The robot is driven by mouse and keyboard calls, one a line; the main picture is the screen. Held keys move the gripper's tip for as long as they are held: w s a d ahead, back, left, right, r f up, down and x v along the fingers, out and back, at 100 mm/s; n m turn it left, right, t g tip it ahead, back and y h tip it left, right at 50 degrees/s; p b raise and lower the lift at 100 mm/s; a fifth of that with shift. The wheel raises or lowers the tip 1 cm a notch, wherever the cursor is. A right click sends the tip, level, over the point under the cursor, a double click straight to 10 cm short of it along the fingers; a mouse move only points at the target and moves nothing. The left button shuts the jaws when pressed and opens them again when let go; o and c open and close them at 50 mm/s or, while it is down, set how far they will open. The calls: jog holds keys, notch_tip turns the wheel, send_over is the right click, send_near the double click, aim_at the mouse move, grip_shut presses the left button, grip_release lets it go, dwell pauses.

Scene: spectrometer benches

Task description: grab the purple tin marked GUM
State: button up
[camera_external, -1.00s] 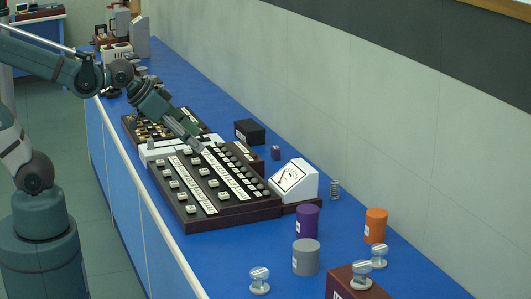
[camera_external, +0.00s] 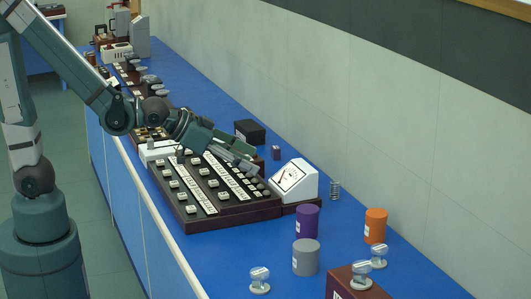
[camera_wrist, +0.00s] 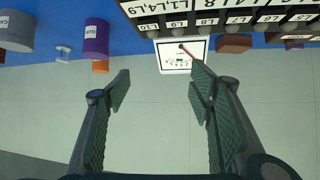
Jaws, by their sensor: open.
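The purple tin (camera_external: 307,221) stands upright on the blue bench top, to the right of the dial meter. In the wrist view the purple tin (camera_wrist: 95,36) shows upside down at upper left, with a white label reading GUM. My gripper (camera_external: 252,164) is above the dark switch panel, left of the meter and apart from the tin. In the wrist view my gripper (camera_wrist: 160,86) has its fingers wide apart with nothing between them.
A grey tin (camera_external: 306,257) and an orange tin (camera_external: 375,225) stand near the purple tin. The white dial meter (camera_external: 294,180) and dark switch panel (camera_external: 232,208) lie under and ahead of my gripper. Glass-topped knobs (camera_external: 259,280) and a brown box (camera_external: 345,284) stand in front.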

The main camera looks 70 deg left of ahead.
jog(key=w+d+f+m+t+h, duration=0.1)
jog(key=w+d+f+h, duration=0.15)
jog(key=d, duration=0.55)
jog(key=m+t+h+b, duration=0.1)
send_near(304, 208)
jog(key=shift+x, duration=1.65)
jog(key=shift+w+d, duration=0.1)
jog(key=shift+x, duration=1.15)
jog(key=shift+w+f+b, duration=0.1)
jog(key=shift+w+b, duration=0.05)
jog(key=shift+b, duration=0.2)
jog(key=shift+b+x, duration=0.75)
jog(key=shift+x, duration=1.7)
